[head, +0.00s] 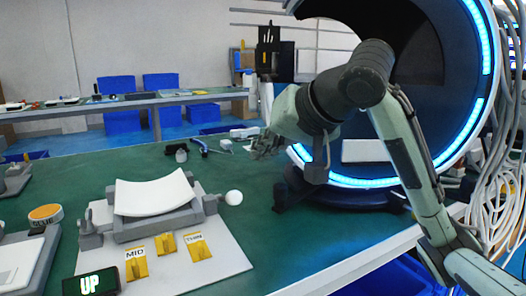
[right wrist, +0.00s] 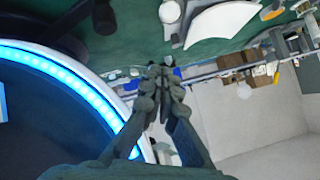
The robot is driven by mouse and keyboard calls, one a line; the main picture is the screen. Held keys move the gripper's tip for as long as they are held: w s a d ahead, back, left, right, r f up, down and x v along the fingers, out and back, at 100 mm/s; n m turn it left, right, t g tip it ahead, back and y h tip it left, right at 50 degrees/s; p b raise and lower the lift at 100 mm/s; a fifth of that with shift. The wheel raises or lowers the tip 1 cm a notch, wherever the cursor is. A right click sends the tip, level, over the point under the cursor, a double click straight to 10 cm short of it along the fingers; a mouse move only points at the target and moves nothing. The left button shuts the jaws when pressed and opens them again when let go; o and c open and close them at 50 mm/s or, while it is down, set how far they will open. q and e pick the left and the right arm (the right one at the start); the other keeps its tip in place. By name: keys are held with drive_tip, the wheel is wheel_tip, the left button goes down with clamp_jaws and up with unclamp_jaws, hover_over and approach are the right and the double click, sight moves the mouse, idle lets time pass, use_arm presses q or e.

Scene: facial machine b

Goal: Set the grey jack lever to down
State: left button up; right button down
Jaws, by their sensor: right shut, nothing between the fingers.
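The grey jack (head: 150,228) stands on a white board on the green bench, with a curved white plate (head: 155,193) on top. Its lever ends in a white ball knob (head: 234,197) on the right side. The knob (right wrist: 170,12) and curved plate (right wrist: 222,22) also show at the top of the right wrist view. A small display (head: 90,282) in front reads UP. My right gripper (head: 262,150) is shut and empty, above the bench, behind and right of the knob, apart from it. It also shows in the right wrist view (right wrist: 161,72). My left gripper is out of view.
A large machine ring with blue light (head: 478,120) stands at the right, close to my right arm. Yellow tags (head: 198,247) lie in front of the jack. Small tools (head: 200,147) lie at the bench's back.

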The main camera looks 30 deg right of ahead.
sight(227, 198)
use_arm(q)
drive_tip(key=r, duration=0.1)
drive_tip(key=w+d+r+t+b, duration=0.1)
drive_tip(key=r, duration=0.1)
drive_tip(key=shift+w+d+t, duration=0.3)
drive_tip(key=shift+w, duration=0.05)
use_arm(e)
drive_tip(key=w+a+f, duration=0.2)
drive_tip(key=w+f, duration=0.1)
drive_tip(key=f, duration=0.3)
drive_tip(key=shift+a+f, duration=0.3)
drive_tip(key=shift+f, duration=0.05)
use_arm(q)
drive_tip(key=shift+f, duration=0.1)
use_arm(e)
drive_tip(key=shift+w, duration=0.1)
